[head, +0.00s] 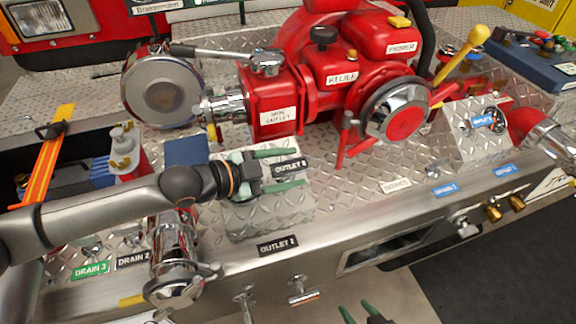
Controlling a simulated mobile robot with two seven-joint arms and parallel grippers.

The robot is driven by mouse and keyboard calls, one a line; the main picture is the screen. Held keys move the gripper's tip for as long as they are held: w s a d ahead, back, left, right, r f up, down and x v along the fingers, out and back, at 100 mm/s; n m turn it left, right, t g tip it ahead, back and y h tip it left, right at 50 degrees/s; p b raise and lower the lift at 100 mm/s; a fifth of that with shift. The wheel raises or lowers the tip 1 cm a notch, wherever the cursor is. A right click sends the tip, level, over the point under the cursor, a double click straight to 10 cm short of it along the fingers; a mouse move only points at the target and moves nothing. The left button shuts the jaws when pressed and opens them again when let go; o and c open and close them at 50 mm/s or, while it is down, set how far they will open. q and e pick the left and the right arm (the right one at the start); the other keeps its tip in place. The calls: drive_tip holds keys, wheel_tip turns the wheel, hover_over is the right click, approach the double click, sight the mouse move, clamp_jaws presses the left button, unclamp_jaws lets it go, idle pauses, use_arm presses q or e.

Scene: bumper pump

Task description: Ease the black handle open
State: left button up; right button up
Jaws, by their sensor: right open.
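A silver lever (215,53) with a dark grey grip points left from a valve on the red pump (345,60); I cannot tell if this is the black handle. A black knob (323,36) sits on top of the pump. My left gripper (292,170) has green fingertips spread apart, in front of a black OUTLET label and the sloped metal panel (275,220). It is well below the lever, and the gripper hides part of the panel. My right gripper (358,311) shows only its green fingertips at the bottom edge, apart and empty, away from the pump.
A round chrome cap (163,90) stands left of the pump. A chrome outlet (172,260) lies below my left arm. Dark floor (500,265) is clear at lower right.

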use_arm(q)
drive_tip(key=p+v, duration=0.2)
drive_tip(key=v, duration=1)
drive_tip(key=shift+a, duration=0.25)
idle(3.2)
